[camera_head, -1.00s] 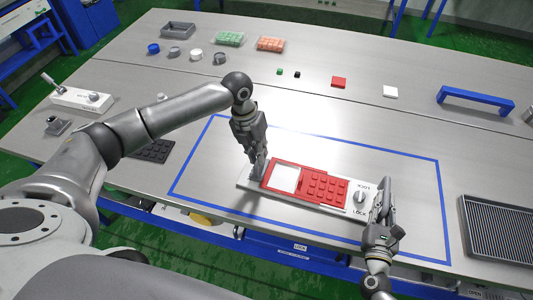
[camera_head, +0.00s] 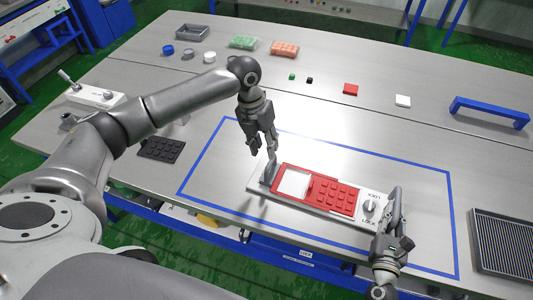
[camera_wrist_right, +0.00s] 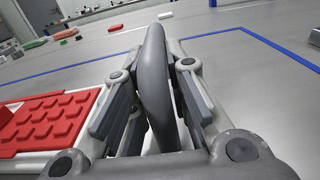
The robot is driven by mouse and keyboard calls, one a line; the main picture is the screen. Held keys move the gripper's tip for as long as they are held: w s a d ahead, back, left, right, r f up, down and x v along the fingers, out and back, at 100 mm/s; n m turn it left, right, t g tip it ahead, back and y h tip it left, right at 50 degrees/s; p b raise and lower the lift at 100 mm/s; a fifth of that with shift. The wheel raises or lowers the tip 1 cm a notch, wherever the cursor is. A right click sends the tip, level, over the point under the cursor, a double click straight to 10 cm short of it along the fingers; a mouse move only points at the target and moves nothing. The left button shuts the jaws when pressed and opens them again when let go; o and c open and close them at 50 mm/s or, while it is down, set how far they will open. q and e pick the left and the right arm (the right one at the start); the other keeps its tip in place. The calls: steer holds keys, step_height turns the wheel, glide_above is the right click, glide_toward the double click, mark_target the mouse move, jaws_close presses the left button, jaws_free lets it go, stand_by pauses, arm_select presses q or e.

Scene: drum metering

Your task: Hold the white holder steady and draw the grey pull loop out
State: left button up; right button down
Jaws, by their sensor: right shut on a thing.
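The white holder (camera_head: 257,186) lies inside the blue outline and carries a red tray (camera_head: 336,197) with a pale window and raised red pads. A white knob (camera_head: 370,206) sits near its right end. A grey upright piece (camera_head: 269,174) stands at its left end. My left gripper (camera_head: 263,152) is just above that piece, fingers apart; contact is unclear. My right gripper (camera_head: 394,222) is shut on the grey pull loop (camera_head: 397,197) at the right end. In the right wrist view the loop (camera_wrist_right: 155,85) stands upright between the fingers. The loop's base is hidden.
A dark ribbed tray (camera_head: 504,243) lies at the right, and a black pad (camera_head: 162,147) at the left. A blue bar handle (camera_head: 489,112), a red block (camera_head: 351,89) and a white block (camera_head: 403,101) sit further back. Table around the outline is mostly clear.

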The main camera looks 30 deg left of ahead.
steer(key=shift+a, duration=0.1)
arm_select(q)
step_height(320, 180, up, 7)
steer(key=a, duration=0.1)
steer(key=shift+a, duration=0.25)
arm_select(e)
steer(key=c, duration=1.3)
jaws_free()
steer(key=shift+c, duration=0.2)
